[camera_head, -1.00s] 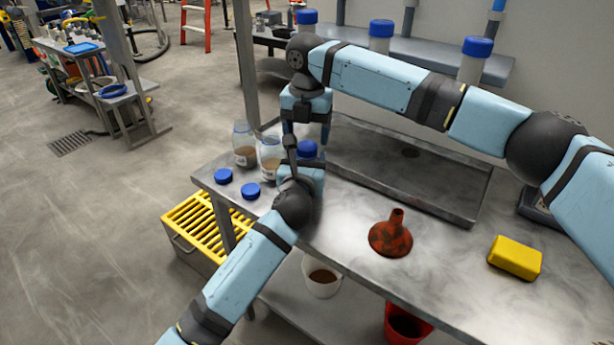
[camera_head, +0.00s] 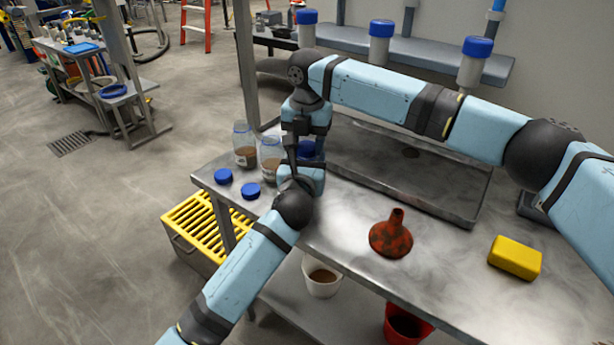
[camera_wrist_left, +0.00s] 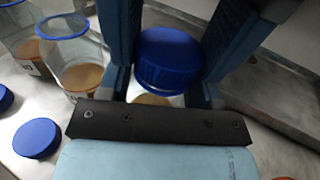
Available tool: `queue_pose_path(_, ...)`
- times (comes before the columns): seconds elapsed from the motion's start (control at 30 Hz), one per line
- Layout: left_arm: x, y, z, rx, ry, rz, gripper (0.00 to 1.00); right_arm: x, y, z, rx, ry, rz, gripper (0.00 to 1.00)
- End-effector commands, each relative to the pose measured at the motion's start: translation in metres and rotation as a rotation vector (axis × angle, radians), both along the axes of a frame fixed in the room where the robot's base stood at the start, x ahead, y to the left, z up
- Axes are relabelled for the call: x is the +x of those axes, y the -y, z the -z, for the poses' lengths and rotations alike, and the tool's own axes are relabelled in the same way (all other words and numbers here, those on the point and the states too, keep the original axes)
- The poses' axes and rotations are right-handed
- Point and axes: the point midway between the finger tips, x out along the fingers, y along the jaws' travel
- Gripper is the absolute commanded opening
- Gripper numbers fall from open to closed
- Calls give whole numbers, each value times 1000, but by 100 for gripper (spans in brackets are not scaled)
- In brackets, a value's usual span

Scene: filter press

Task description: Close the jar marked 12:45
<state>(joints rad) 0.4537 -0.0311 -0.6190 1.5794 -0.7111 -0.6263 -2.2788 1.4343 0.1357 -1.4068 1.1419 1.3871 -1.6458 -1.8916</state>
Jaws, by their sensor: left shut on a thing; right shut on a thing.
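A jar with a blue screw cap (camera_head: 308,149) stands at the back left of the steel table; the cap also shows in the left wrist view (camera_wrist_left: 169,58). My left gripper (camera_head: 298,178) is shut around the jar, just below the cap. My right gripper (camera_head: 297,153) reaches down from above and is shut on the cap, which sits over the jar's mouth. I cannot tell how tightly it is seated. Most of the jar is hidden by the grippers, and no 12:45 mark is readable.
Two open jars (camera_head: 244,146) (camera_head: 270,158) with brown contents stand left of the grippers. Two loose blue caps (camera_head: 223,176) (camera_head: 251,191) lie before them. A red funnel (camera_head: 391,238) and yellow sponge (camera_head: 515,257) lie to the right. A shallow steel tray (camera_head: 440,190) lies behind.

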Motion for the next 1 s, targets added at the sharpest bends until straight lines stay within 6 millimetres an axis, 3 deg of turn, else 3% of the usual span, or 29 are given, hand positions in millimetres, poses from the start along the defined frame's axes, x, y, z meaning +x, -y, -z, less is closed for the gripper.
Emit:
queue_pose_path(0.33, 0, 1, 0, 0, 0, 1, 0, 0, 0, 1, 2, -1, 485, 18)
queue_pose_path(0.67, 0, 1, 0, 0, 0, 2, 0, 0, 0, 0, 1, 2, 543, 18)
queue_pose_path(0.7, 0, 1, 0, 0, 0, 2, 0, 0, 0, 0, 2, 1, 542, 49)
queue_pose_path(0.8, 0, 1, 0, 0, 0, 1, 0, 0, 0, 0, 2, 1, 542, 72)
queue_pose_path(1.0, 1, -1, 0, 0, 0, -2, 0, 0, 0, 0, -1, -1, 540, 72)
